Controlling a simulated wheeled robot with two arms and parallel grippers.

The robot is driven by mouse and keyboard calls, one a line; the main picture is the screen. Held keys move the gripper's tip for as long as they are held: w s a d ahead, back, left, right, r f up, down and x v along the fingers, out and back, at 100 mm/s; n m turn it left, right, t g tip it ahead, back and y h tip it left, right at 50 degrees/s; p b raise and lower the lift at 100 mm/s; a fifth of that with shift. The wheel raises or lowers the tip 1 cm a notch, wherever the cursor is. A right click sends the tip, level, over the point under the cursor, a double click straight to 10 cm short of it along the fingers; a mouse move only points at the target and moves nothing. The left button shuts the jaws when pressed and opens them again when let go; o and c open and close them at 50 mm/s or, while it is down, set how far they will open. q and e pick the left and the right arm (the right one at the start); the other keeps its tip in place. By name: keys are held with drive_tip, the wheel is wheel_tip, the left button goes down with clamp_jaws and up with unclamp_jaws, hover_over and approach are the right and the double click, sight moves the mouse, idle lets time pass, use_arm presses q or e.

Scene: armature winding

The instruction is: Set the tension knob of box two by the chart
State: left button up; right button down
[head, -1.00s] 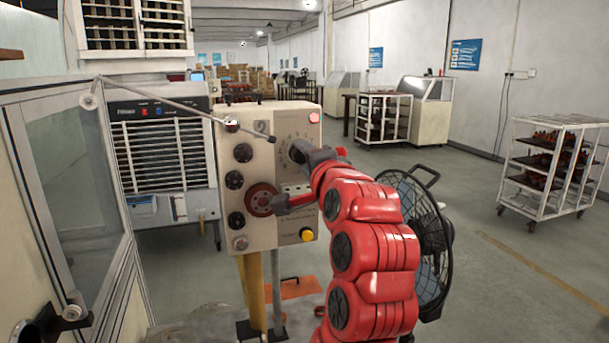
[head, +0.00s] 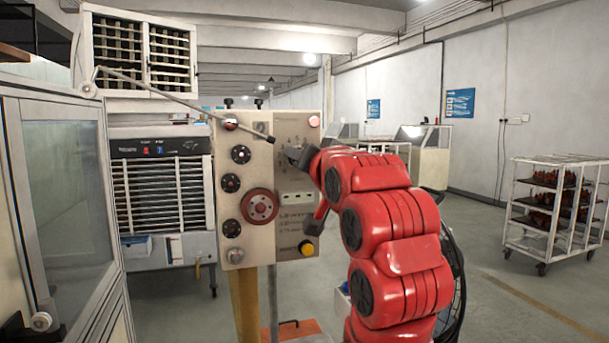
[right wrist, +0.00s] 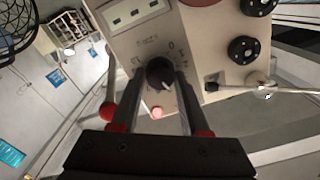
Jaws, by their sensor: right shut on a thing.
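A beige control box (head: 250,133) stands ahead on posts, with several black dials, a red-centred round dial (head: 259,206) and a yellow button (head: 306,248) on its face. The black tension knob (right wrist: 160,72) sits in a printed number scale, clear in the right wrist view, with a light pointer mark. My right gripper (right wrist: 166,84) is shut on this knob, one finger on each side. In the head view my right gripper (head: 297,155) reaches the upper right of the panel and hides the knob. My left gripper is not in view. No chart is readable.
A thin rod (head: 180,98) slants across to the box's top left. A glazed cabinet (head: 65,200) stands close at left, a louvred cooler (head: 165,185) behind. A black fan is partly hidden behind my right arm. A rack trolley (head: 550,210) stands at right; the floor before it is clear.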

drive_tip(key=shift+r+n+b, duration=0.1)
drive_tip(key=shift+n+b, duration=0.55)
drive_tip(key=shift+n, duration=0.15)
drive_tip(key=shift+r, duration=0.1)
drive_tip(key=c, duration=0.8)
unclamp_jaws()
drive_tip(key=o, duration=0.4)
drive_tip(key=shift+w, duration=0.1)
drive_tip(key=shift+f, duration=0.2)
